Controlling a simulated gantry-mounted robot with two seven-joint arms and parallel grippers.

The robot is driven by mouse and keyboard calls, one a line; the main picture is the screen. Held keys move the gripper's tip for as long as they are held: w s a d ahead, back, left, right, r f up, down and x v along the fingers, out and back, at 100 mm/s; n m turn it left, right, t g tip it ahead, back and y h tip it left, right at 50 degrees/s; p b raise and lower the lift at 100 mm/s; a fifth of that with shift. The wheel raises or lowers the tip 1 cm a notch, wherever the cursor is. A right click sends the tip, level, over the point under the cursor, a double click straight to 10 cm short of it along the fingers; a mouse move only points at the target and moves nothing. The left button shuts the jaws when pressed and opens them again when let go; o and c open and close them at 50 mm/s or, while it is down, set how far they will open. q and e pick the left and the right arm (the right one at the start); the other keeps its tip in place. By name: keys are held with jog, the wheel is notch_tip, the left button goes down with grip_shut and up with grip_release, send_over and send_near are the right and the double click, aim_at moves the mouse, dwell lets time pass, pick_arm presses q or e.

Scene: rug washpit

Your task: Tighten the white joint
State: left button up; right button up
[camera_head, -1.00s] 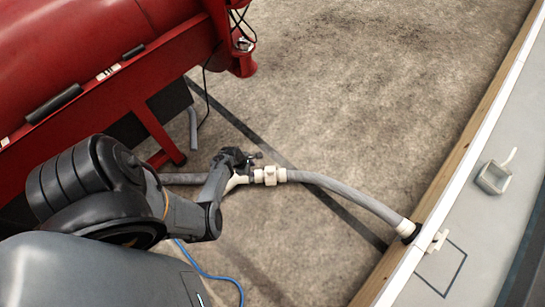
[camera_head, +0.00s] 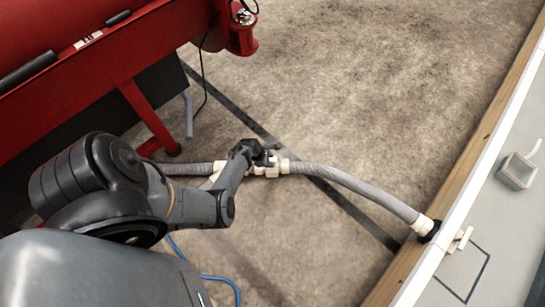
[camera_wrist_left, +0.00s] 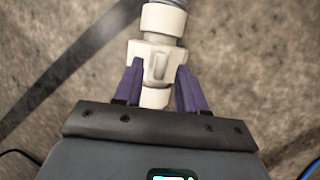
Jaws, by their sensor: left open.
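The white joint (camera_head: 284,166) links two lengths of grey ribbed hose above the floor, in the middle of the head view. My right gripper is in neither view.
The grey hose (camera_head: 350,186) curves right to a white fitting (camera_head: 424,225) at the wooden-edged wall (camera_head: 405,265). A grey box (camera_head: 516,172) sits on the ledge. A red machine (camera_head: 100,70) stands upper left. A blue cable (camera_head: 215,278) lies below. Open floor lies beyond the hose.

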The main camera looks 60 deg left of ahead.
aim_at(271, 161)
pick_arm(q)
jog(key=shift+b+x, duration=1.45)
jog(key=shift+x, duration=0.65)
jog(key=shift+c, duration=0.4)
grip_shut()
